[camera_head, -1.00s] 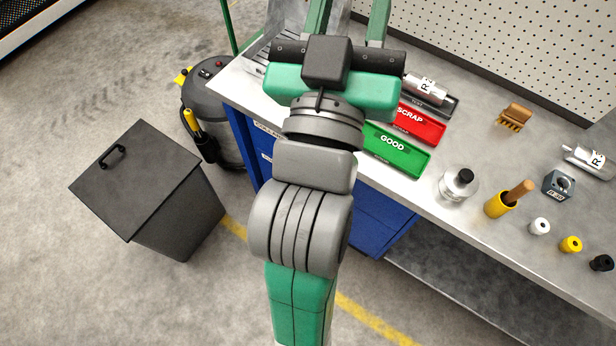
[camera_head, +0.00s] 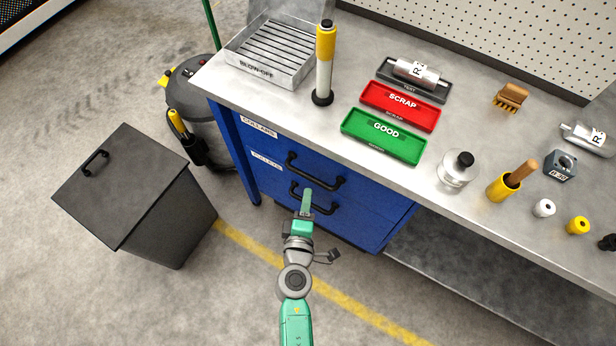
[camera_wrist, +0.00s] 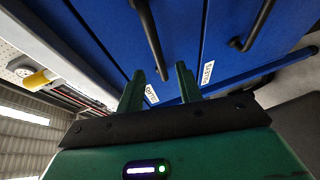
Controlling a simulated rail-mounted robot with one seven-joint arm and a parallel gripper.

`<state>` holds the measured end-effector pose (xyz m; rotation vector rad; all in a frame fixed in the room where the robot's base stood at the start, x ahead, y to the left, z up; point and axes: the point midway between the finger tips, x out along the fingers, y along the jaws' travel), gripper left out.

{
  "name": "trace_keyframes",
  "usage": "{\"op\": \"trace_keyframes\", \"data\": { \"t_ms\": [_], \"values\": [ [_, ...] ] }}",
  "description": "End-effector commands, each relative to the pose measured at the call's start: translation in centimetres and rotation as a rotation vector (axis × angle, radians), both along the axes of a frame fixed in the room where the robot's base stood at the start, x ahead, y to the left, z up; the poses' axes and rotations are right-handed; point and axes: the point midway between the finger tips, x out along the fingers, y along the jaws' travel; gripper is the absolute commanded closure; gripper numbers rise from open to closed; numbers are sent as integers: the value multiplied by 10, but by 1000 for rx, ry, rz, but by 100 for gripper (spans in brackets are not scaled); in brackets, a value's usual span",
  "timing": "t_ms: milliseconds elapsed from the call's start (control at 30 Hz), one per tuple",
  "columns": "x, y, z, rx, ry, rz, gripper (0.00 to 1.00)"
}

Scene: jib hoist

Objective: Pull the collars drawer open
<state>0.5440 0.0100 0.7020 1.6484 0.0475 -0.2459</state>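The blue drawer cabinet (camera_head: 375,200) under the bench has two drawers with black bar handles. The upper drawer's label (camera_head: 258,126) seems to read COLLARS; the lower label (camera_head: 266,160) is too small to read surely. The upper handle (camera_head: 315,172) also shows in the wrist view (camera_wrist: 149,38), its near end just ahead of the gap between my fingertips. The lower handle (camera_head: 316,202) is partly behind my gripper in the head view. My gripper (camera_head: 307,198) is open and empty, pointing at the drawer fronts. Both drawers look shut. I see no contact with either handle.
The bench top (camera_head: 300,120) overhangs the drawers and carries a green GOOD tray (camera_head: 383,136), a red SCRAP tray (camera_head: 400,106) and several small parts. A dark bin (camera_head: 135,195) stands on the floor to the left. The floor before the cabinet is clear.

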Motion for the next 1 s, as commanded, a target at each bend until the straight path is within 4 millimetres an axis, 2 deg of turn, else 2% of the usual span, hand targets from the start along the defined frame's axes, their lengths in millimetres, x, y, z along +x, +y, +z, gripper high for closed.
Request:
{"op": "trace_keyframes", "data": {
  "t_ms": [133,400,533,800,867,1000],
  "values": [
    [16,-2,-3,0,-4,-1,64],
    [64,-8,-12,1,-5,-3,64],
    [75,-10,-13,2,-4,-3,64],
    [77,-10,-13,3,-3,-3,64],
    [77,-10,-12,3,-3,-3,74],
    [77,-10,-12,3,-4,-3,100]
  ]
}}
